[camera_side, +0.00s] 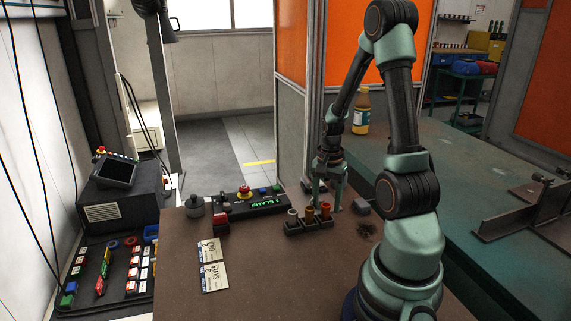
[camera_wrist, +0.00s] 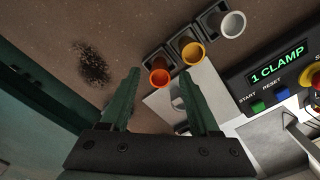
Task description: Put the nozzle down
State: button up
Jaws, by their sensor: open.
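A dark rack (camera_side: 309,228) on the brown table holds three nozzles in a row: a white one (camera_side: 292,214), a golden one (camera_side: 310,213) and a copper-orange one (camera_side: 326,211). The wrist view also shows the white (camera_wrist: 233,24), golden (camera_wrist: 193,52) and copper-orange (camera_wrist: 160,77) nozzles upright in their sockets. My gripper (camera_side: 327,206) is open and low at the rack's right end. In the wrist view its fingertips (camera_wrist: 160,82) lie on either side of the copper-orange nozzle, with gaps visible. I cannot tell whether a finger touches it.
A control box (camera_side: 258,205) reading "1 CLAMP", with buttons and a red emergency stop, stands behind the rack. A dark spattered patch (camera_side: 367,230) marks the table right of the rack. A bottle (camera_side: 361,112) stands on the green bench.

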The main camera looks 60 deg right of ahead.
aim_at(326, 205)
notch_tip(326, 205, up, 12)
jog(key=w+a+r+n+t, duration=0.2)
jog(key=a+n, duration=0.4)
jog(key=a, duration=0.2)
jog(key=w+a+r+n+t, duration=0.1)
jog(key=w+a+r+n, duration=0.1)
jog(key=a+n, duration=0.4)
jog(key=w+a+r+n+t, duration=0.2)
jog(key=a+r+n, duration=0.2)
jog(key=a, duration=0.7)
jog(key=shift+a+n+t, duration=0.15)
jog(key=shift+n+t, duration=0.15)
jog(key=shift+n, duration=0.7)
jog(key=shift+w, duration=0.1)
